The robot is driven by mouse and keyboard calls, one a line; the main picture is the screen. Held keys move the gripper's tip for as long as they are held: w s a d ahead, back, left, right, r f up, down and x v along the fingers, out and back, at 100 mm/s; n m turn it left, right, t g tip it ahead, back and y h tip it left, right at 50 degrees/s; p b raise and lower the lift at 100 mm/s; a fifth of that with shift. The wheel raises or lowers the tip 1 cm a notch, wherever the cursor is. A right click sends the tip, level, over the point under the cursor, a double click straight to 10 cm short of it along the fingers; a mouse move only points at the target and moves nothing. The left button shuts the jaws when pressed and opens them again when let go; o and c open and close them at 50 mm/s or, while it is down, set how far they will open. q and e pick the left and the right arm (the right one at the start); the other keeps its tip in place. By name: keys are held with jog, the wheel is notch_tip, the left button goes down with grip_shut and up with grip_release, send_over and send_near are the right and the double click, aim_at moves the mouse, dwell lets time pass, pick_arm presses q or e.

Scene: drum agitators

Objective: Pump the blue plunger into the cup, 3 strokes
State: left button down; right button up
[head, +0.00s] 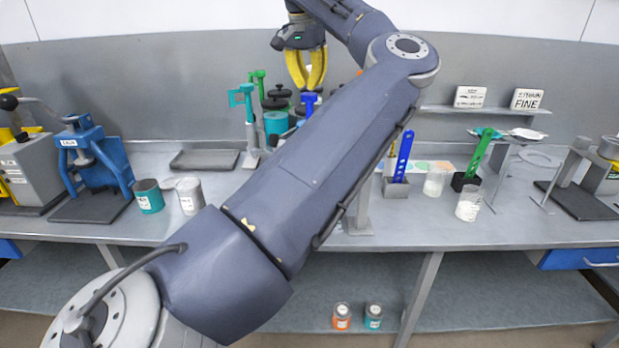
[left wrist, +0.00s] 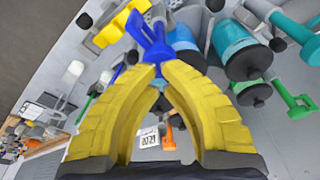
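My left gripper (head: 306,88) reaches over the bench from above, its yellow fingers curved together and pointing down. The blue plunger (head: 309,99) shows just below the fingertips, and the arm hides what is beneath it. In the left wrist view, the fingertips (left wrist: 160,67) are almost together, with the blue plunger head (left wrist: 152,47) right at them. I cannot tell a firm hold from a touch. Any cup under the blue plunger is hidden. My right gripper is not in view.
Teal (head: 240,98) and green (head: 259,84) pump heads stand close to the left gripper, beside a teal drum (head: 276,123). A blue press (head: 90,160) stands at left.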

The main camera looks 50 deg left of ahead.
pick_arm(q)
jog(key=shift+f, duration=3.1)
jog(key=shift+r, duration=3.85)
jog(key=shift+r, duration=3)
